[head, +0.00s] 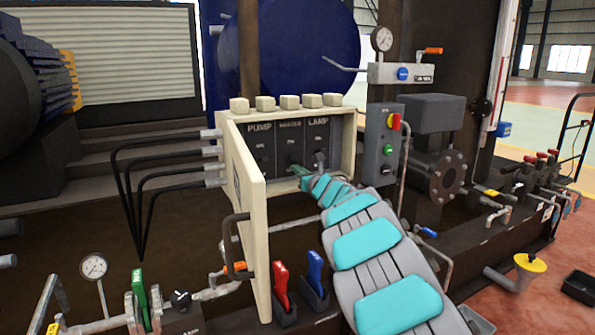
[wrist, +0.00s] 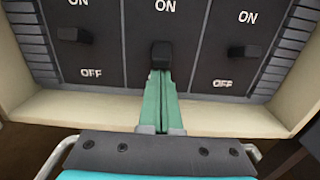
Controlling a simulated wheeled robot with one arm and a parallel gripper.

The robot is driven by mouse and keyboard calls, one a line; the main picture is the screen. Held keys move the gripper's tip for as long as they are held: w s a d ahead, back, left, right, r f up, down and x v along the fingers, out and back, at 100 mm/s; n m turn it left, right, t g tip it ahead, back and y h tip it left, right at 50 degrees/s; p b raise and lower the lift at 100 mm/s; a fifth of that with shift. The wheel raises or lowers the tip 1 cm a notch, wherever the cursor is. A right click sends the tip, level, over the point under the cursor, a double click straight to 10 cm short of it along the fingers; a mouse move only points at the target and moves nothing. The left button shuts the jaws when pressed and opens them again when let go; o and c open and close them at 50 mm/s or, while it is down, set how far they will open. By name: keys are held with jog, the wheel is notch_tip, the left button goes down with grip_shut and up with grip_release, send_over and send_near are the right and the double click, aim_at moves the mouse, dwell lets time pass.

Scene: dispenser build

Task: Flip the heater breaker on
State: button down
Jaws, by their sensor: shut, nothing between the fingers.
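The breaker box (head: 348,138) is cream with an open door (head: 244,215); its dark panel reads PUMP, HEATER and LAMP. In the wrist view, the heater breaker's black lever (wrist: 161,54) is the middle one, below its ON label and lower from that label than its neighbours' levers are from theirs. My gripper (wrist: 160,78) has green fingers, shut and empty. The tips are right at the lever's lower edge; I cannot tell if they touch. The fingers hide the area where the middle OFF label would be. In the head view, my gripper (head: 297,170) reaches into the box.
The pump lever (wrist: 75,34) and lamp lever (wrist: 238,52) flank the heater lever. The box's lower lip (wrist: 75,107) lies under my fingers. The open door stands left of my arm. Red (head: 281,283) and blue (head: 315,272) handles stand below. A grey button box (head: 383,140) is at the right.

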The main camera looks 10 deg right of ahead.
jog(key=shift+r+p, duration=0.35)
jog(key=shift+p, duration=0.35)
jog(key=shift+s+r+g+p, duration=0.15)
jog(key=shift+g+p, duration=0.55)
jog(key=shift+p, duration=0.85)
